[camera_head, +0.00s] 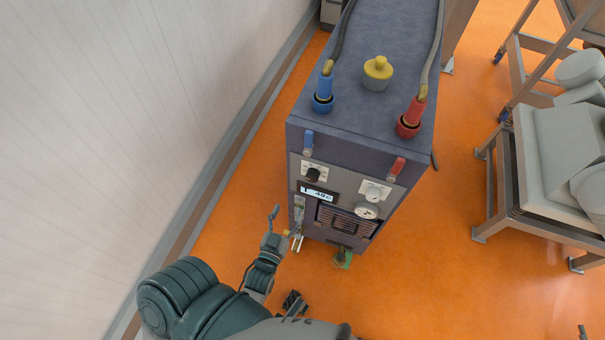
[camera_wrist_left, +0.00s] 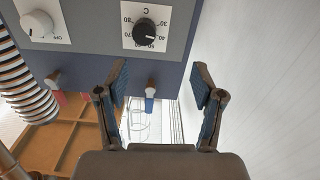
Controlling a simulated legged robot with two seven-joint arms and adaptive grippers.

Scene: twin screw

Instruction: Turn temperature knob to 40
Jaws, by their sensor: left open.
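The temperature knob (camera_head: 313,175) is black and sits on a white dial plate, upper left on the front of the blue-grey machine. In the left wrist view the temperature knob (camera_wrist_left: 145,32) shows at top centre, with numbers from 30 to 80 around it. Its white mark seems to lie on the side of 40; I cannot read it exactly. My left gripper (camera_head: 286,227) is open and empty, below and left of the knob, apart from it. In the left wrist view the open fingers (camera_wrist_left: 160,88) frame a gap below the dial. A dark tip at the bottom right edge may be my right gripper (camera_head: 583,331).
A lit display (camera_head: 319,194) sits just below the knob. Blue (camera_head: 308,141) and red (camera_head: 396,168) handles stick out above.

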